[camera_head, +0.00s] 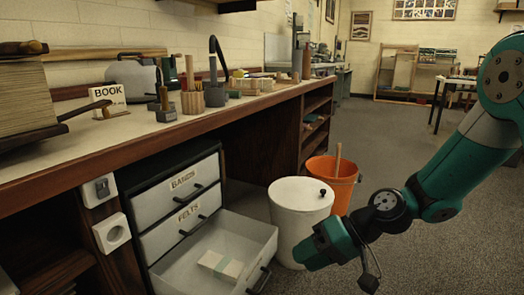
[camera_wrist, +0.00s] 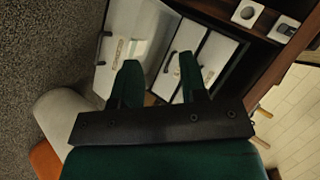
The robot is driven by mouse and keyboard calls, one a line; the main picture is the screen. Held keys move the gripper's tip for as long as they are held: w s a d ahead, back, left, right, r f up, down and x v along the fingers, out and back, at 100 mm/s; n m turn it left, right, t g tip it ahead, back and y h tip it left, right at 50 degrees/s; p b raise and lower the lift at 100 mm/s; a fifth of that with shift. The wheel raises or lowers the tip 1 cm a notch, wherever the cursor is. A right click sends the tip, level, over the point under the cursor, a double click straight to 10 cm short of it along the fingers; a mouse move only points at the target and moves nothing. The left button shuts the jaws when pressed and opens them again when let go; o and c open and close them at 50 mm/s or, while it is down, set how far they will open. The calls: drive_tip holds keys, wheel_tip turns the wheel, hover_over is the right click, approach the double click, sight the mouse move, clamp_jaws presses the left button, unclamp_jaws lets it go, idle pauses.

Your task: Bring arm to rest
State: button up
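My gripper (camera_head: 325,246) is at the end of my green arm, in front of the white bin and to the right of the open bottom drawer (camera_head: 262,232) in the head view. In the wrist view, the two green fingers of my gripper (camera_wrist: 160,82) stand apart with nothing between them. The open drawer (camera_wrist: 112,78) lies beyond them, with a pale banded bundle (camera_head: 221,265) inside. The bundle also shows in the wrist view (camera_wrist: 136,49).
Drawers labelled BANDS (camera_head: 178,188) and FELTS (camera_head: 182,222) are shut. A white bin (camera_head: 296,205) and an orange bucket (camera_head: 338,180) with a stick stand beside the drawers. The wooden workbench (camera_head: 150,130) carries several tools. Carpeted floor on the right is clear.

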drive_tip(key=s+d+r+n+h+p, duration=0.2)
drive_tip(key=s+d+r+h, duration=0.1)
drive_tip(key=s+r, duration=0.6)
drive_tip(key=s+d+r+n+h+p, duration=0.1)
drive_tip(key=s+d+r+h, duration=0.25)
drive_tip(key=s+r, duration=0.55)
wheel_tip(320, 180, up, 34)
drive_tip(key=s+a+p, duration=0.1)
drive_tip(key=s+p, duration=0.1)
drive_tip(key=p, duration=3.4)
drive_tip(key=shift+p, duration=0.4)
